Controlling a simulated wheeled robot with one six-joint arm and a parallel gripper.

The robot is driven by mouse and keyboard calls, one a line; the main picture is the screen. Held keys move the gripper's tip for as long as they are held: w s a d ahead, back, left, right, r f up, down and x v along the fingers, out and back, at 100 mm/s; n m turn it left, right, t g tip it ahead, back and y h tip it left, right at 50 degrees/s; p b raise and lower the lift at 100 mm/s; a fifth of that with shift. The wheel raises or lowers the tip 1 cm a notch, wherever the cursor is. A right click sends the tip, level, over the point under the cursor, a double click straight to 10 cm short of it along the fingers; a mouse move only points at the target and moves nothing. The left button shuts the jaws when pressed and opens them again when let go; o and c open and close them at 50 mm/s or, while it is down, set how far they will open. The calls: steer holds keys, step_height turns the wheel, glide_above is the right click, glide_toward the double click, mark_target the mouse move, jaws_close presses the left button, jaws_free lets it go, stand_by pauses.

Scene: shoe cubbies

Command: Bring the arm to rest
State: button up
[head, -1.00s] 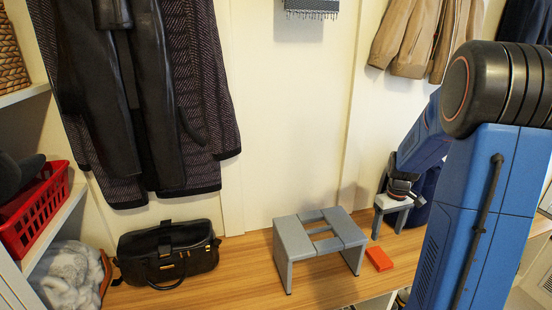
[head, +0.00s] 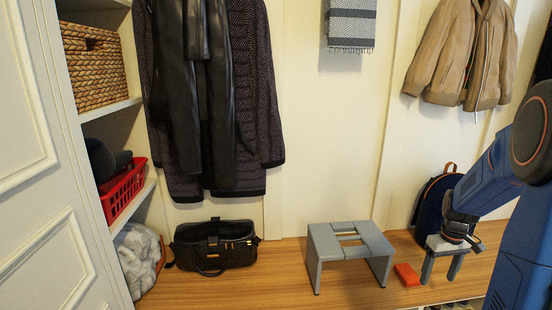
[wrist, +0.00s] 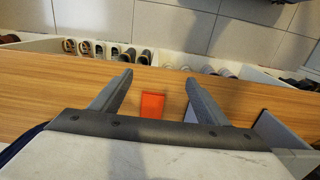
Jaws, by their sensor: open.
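My arm comes in from the right of the head view, bent, with the wrist low. My gripper (head: 438,281) points down near the wooden bench, right of a red-orange box (head: 406,275). Its two grey fingers are apart with nothing held between them. In the wrist view my gripper (wrist: 159,76) is also open, and the red-orange box (wrist: 152,105) shows through the gap between the fingers. Whether the fingertips touch the bench is hard to tell.
A grey step stool (head: 350,243) stands on the bench (head: 290,285), left of the box. A black bag (head: 215,250) is farther left. A dark blue backpack (head: 430,205) stands behind my gripper. Shoes (wrist: 110,50) line the cubbies in the wrist view.

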steer(key=s+a+r+t, duration=0.1)
steer(key=s+a+r, duration=0.3)
steer(key=a+r, duration=0.25)
steer(key=s+a+r+t, duration=0.1)
steer(key=s+a+r, duration=0.35)
steer(key=a, duration=0.35)
steer(key=s+a+r+t, duration=0.2)
steer(key=s+a+r, duration=0.2)
steer(key=s+a, duration=0.7)
steer(key=s, duration=0.4)
steer(key=shift+s+a+r+t, duration=0.2)
steer(key=shift+a+t, duration=0.1)
steer(key=shift+t, duration=0.1)
